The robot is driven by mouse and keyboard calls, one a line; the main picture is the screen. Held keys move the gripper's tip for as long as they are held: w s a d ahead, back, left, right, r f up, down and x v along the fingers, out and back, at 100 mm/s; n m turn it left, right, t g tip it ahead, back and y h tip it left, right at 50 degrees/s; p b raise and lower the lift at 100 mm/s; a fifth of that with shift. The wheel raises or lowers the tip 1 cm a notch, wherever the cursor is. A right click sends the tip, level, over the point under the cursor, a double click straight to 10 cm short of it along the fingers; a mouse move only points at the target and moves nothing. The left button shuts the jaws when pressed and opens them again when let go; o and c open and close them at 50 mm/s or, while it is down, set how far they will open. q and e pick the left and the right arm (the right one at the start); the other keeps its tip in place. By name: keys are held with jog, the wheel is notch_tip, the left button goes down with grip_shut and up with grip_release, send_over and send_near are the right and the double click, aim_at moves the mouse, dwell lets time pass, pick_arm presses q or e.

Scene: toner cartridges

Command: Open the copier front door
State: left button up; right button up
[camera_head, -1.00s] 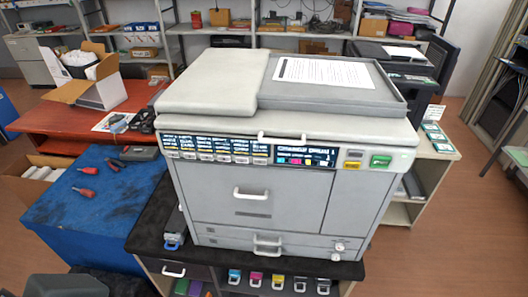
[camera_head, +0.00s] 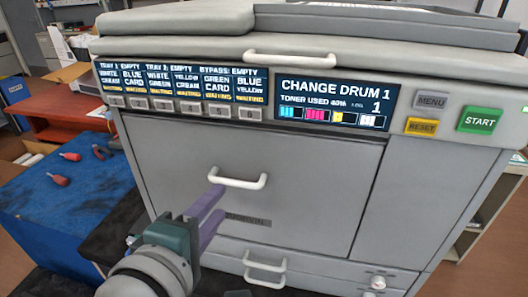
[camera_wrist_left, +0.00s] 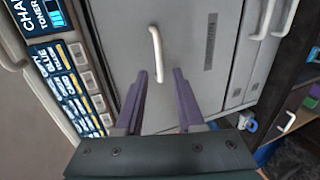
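The copier's grey front door (camera_head: 300,168) is closed, with a white bar handle (camera_head: 238,181) near its upper middle. My left gripper (camera_head: 218,202) is open, its two purple fingers apart and empty, just in front of the door and slightly below and left of the handle. In the left wrist view, the handle (camera_wrist_left: 155,54) lies ahead of the gap between the fingers (camera_wrist_left: 160,74), apart from the tips. My right gripper is not in view.
The control panel above shows "CHANGE DRUM 1" on its screen (camera_head: 333,102). Another white handle (camera_head: 290,60) sits on the upper unit. Drawer handles (camera_head: 265,266) are below the door. A blue workbench (camera_head: 40,202) with red-handled tools stands at left.

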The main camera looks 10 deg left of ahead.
aim_at(233, 185)
pick_arm(q)
jog(key=b+x, duration=0.3)
jog(key=x, duration=0.5)
jog(key=shift+w, duration=0.1)
jog(key=shift+w+f, duration=0.15)
jog(key=shift+a+f, duration=0.15)
jog(key=shift+o, duration=0.3)
